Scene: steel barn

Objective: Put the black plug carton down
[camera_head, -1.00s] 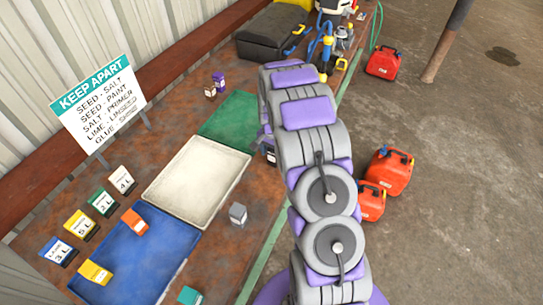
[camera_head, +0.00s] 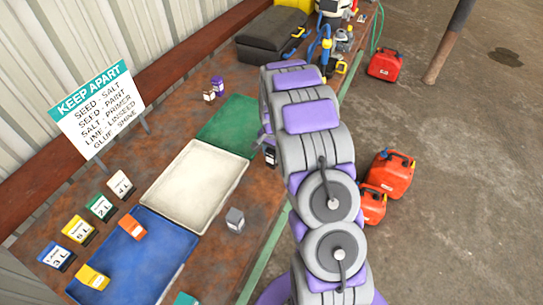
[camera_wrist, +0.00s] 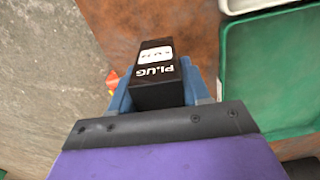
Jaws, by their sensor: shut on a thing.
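The black plug carton (camera_wrist: 155,72) is between the blue fingers of my gripper (camera_wrist: 160,92) in the wrist view, with its white PLUG lettering showing. My gripper is shut on it. In the head view the carton (camera_head: 270,156) shows as a small dark block just left of my arm, beside the green tray (camera_head: 226,125) and near the bench's front edge. My arm hides most of the gripper there. I cannot tell whether the carton's underside touches the rusty bench top (camera_head: 245,185).
A white tray (camera_head: 152,196) and a blue tray (camera_head: 108,262) lie left of the green one. A grey carton (camera_head: 235,220) stands near the bench edge. Small cartons (camera_head: 217,84) stand behind the green tray. A KEEP APART sign (camera_head: 98,110) stands behind. Red fuel cans (camera_head: 390,174) sit on the floor.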

